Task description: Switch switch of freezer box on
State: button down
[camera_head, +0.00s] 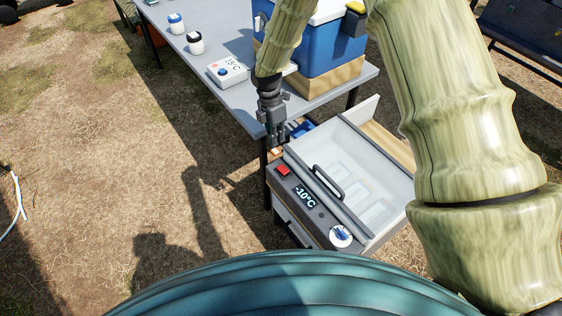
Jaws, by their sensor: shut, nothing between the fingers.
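The freezer box (375,222) stands low on the ground beside the table, with a pale lid area and a black handle (328,182). Its dark front panel carries a red switch (283,170), a display reading -10°C (305,197) and a round white dial with a blue knob (341,236). I cannot tell the switch's position. My gripper (276,142) points down just above and to the left of the red switch in the picture, apart from it. It is shut and empty.
The grey table (215,45) holds a blue cooler (325,45), a white device reading 15°C (227,70) and two small white jars, one blue-capped (176,23) and one dark-capped (195,43). A small blue object (302,129) lies behind the gripper.

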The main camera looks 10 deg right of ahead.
aim_at(282, 172)
jog(key=shift+f, duration=0.15)
dwell(0.3)
jog(key=f+p, duration=0.1)
jog(key=f, duration=0.3)
jog(key=s+f+p, duration=0.1)
jog(key=f, duration=0.3)
jog(key=s+d+f, duration=0.1)
jog(key=f, duration=0.4)
jog(key=shift+s+f+p, duration=0.1)
jog(key=shift+s+p, duration=0.15)
jog(key=shift+p, duration=0.15)
jog(key=shift+f, duration=0.2)
